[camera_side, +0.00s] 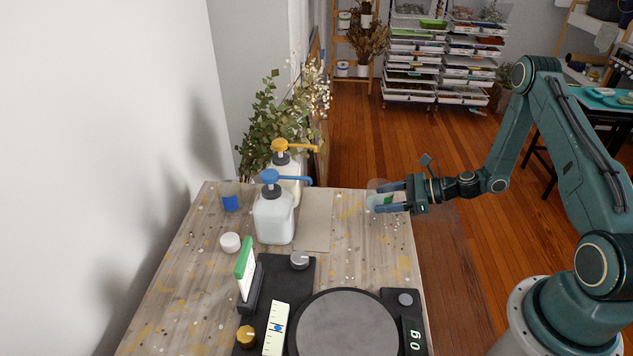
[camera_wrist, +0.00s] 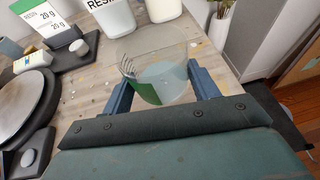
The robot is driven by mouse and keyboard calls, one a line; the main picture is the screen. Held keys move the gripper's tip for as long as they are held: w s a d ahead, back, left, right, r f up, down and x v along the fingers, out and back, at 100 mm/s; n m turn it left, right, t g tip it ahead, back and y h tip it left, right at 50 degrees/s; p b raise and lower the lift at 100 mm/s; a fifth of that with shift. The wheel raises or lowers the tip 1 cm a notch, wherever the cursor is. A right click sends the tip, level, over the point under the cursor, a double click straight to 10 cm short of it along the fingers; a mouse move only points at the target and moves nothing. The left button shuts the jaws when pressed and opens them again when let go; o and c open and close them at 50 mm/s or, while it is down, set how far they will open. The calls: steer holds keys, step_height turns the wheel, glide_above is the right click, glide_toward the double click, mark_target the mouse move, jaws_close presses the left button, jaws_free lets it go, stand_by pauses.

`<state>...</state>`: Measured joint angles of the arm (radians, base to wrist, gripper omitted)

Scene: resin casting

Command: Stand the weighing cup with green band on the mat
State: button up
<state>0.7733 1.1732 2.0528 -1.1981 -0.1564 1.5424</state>
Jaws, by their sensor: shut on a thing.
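The weighing cup with green band (camera_side: 373,197) is clear, with a pale translucent lower part. It also shows in the wrist view (camera_wrist: 158,80), where the green band and dark markings are at its left side. My gripper (camera_side: 390,196) is shut on the cup, with blue fingers on either side of it, at the far right corner of the table. I cannot tell whether the cup's base touches the table. A flat tan mat (camera_side: 314,232) lies bare beside the pump bottles, left of the cup.
Two pump bottles, one blue-topped (camera_side: 274,216) and one yellow-topped (camera_side: 287,168), stand left of the tan mat. A round scale (camera_side: 345,325), a green-topped card (camera_side: 245,270), a white cap (camera_side: 230,242) and a blue piece (camera_side: 230,203) are also on the table.

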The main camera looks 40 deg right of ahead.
steer(key=shift+w+d+f+m+t+h, duration=0.2)
steer(key=shift+d+f+m+t+h, duration=0.15)
steer(key=shift+d+m+h, duration=0.3)
steer(key=shift+a, duration=0.1)
glide_above(322, 202)
steer(key=shift+s+d, duration=0.35)
steer(key=shift+s, duration=0.05)
steer(key=shift+w+a+r, duration=0.1)
steer(key=shift+w+a, duration=0.25)
steer(key=shift+w, duration=0.15)
steer(key=shift+f, duration=1.75)
steer(key=shift+f, duration=0.15)
steer(key=o, duration=1.1)
